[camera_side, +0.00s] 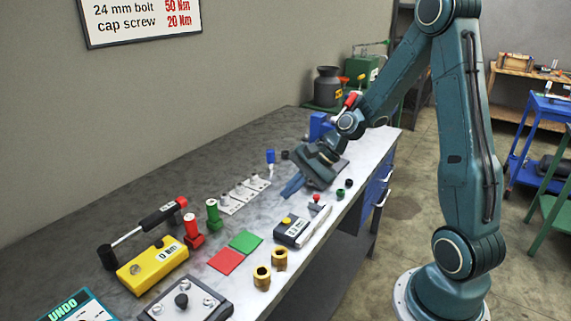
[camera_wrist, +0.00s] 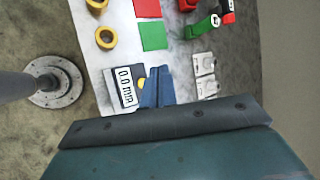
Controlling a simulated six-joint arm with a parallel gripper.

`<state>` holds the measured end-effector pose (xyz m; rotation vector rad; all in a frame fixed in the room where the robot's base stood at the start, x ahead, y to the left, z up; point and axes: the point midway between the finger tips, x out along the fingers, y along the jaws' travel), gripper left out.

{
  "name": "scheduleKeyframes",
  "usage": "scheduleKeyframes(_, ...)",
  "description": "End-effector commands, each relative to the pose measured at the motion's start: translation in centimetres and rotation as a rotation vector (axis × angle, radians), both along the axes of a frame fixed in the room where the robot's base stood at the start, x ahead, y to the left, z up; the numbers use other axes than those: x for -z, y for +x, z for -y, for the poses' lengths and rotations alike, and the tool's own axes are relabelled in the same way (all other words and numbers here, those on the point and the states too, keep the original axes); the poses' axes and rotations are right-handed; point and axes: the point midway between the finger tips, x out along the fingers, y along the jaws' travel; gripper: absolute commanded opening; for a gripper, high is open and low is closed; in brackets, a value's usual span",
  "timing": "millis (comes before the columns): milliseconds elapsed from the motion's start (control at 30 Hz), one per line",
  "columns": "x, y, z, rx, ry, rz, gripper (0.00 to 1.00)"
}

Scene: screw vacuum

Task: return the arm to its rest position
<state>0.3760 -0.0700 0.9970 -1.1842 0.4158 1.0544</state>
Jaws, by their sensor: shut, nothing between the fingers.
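My gripper (camera_side: 293,187) is low over the right half of the workbench (camera_side: 120,190), its blue fingers pointing down and to the left. The fingers (camera_wrist: 155,88) also show in the wrist view, close together with nothing between them. They appear beside the grey gauge with the 0.0 mm display (camera_wrist: 124,88) in that view. In the side view this gauge (camera_side: 291,230) lies just in front of the fingertips. I cannot tell the exact height of the fingertips above the bench.
A white plate with several fittings (camera_side: 243,195), red and green squares (camera_side: 226,261), brass rings (camera_side: 262,278), a yellow box (camera_side: 152,270) and red and green bottle-like parts (camera_side: 193,231) stand around. A grey canister (camera_side: 327,87) is at the back. The air above the bench's left half is clear.

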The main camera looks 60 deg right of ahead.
Motion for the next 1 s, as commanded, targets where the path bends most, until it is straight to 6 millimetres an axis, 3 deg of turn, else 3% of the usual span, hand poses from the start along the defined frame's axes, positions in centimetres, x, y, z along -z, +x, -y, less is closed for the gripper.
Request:
scheduleKeyframes(500,-6.5,-5.1,-4.6,-0.477,-0.467,0.107,0.00)
scheduleKeyframes(1000,-11.8,-12.2,-6.9,-0.857,-0.839,0.204,0.00)
